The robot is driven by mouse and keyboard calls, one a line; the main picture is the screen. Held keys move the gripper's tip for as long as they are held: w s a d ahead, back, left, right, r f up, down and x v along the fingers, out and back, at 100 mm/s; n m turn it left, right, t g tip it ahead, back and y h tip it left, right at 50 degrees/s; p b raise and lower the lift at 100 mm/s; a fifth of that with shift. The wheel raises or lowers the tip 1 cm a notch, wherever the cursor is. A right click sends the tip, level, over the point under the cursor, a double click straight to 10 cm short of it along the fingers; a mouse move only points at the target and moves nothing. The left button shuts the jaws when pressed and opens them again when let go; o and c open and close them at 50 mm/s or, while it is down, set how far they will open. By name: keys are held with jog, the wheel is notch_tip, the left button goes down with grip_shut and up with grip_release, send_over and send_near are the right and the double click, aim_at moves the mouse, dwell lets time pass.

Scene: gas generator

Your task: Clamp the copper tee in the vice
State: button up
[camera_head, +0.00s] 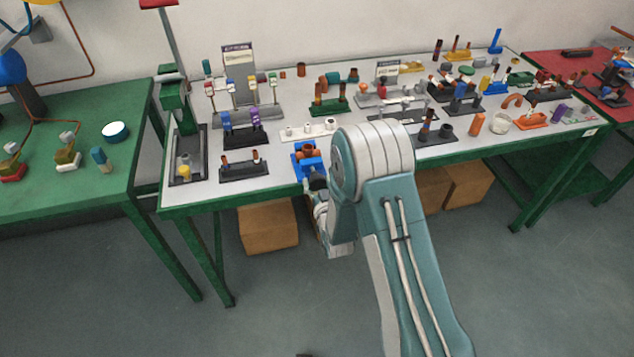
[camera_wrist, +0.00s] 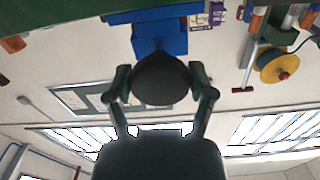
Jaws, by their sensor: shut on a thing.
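The blue vice (camera_head: 298,163) stands at the front edge of the grey-topped bench. The copper tee (camera_head: 307,150) sits at the top of the vice, between its jaws; I cannot tell how tightly they hold it. My gripper (camera_head: 318,184) is at the front of the vice, partly hidden by my arm. In the wrist view my gripper (camera_wrist: 161,84) has its two fingers on either side of a round black knob (camera_wrist: 160,78) and is shut on it. The knob is in front of the blue vice body (camera_wrist: 160,40). The tee is not visible in the wrist view.
A dark rack (camera_head: 244,172) stands left of the vice, and a white block (camera_head: 307,130) with fittings is behind it. A black stand (camera_head: 435,138) is to the right. Cardboard boxes (camera_head: 268,228) sit under the bench. The floor in front is clear.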

jog(key=m, duration=0.5)
jog(key=shift+r+m, duration=0.1)
jog(key=shift+m, duration=0.3)
jog(key=shift+w+m, duration=0.1)
jog(key=shift+m, duration=2.2)
jog(key=o, duration=1.1)
jog(key=shift+d, duration=0.1)
jog(key=shift+s, duration=0.35)
jog(key=v, duration=1.1)
jog(key=shift+s, duration=0.15)
